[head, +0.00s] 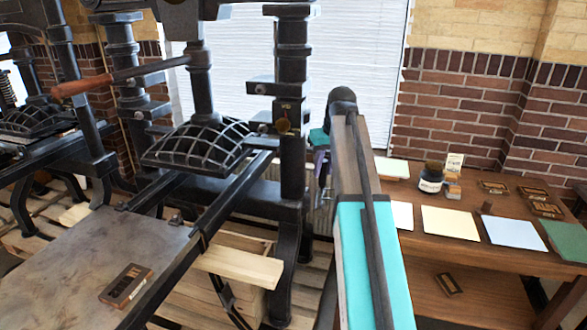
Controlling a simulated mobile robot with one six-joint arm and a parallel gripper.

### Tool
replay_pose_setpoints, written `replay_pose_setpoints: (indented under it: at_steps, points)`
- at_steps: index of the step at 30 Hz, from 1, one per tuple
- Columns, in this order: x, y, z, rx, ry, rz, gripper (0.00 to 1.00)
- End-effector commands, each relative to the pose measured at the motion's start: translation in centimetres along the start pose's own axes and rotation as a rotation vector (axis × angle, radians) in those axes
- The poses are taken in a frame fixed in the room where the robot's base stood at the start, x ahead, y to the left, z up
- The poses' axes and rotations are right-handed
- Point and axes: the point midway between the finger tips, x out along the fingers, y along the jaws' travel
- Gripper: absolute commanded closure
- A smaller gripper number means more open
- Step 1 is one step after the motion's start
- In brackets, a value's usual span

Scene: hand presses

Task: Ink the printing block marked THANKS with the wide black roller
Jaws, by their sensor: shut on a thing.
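A dark, framed printing block (126,286) lies flat on the grey press bed (70,262) at lower left; its lettering is too small to read. More dark blocks lie on the wooden table at right: one (495,187) towards the back, one (532,192) beside it and one (546,209) in front of that. Another block (448,284) lies on the lower shelf. I cannot tell which is marked THANKS. I cannot make out the wide black roller.
A black iron hand press (292,110) fills the left and centre; another stands at far left. The table (420,248) holds an ink jar (431,180), a cream sheet (450,222), a pale blue sheet (514,232) and a green sheet (566,240). A brick wall stands behind.

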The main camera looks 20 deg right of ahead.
Motion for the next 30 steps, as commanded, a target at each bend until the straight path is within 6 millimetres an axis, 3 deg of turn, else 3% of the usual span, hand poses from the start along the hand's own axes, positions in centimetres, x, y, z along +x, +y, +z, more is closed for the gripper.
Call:
replay_pose_setpoints:
  at_steps: [1, 12, 30]
  points:
    - [-0.5, 1.8, 0.7, 0.008, 0.0, 0.002, 0.94]
    - [-3.1, 12.2, 6.0, 0.035, -0.001, 0.008, 0.94]
    - [-8.2, 26.4, 17.8, 0.075, 0.01, 0.018, 0.94]
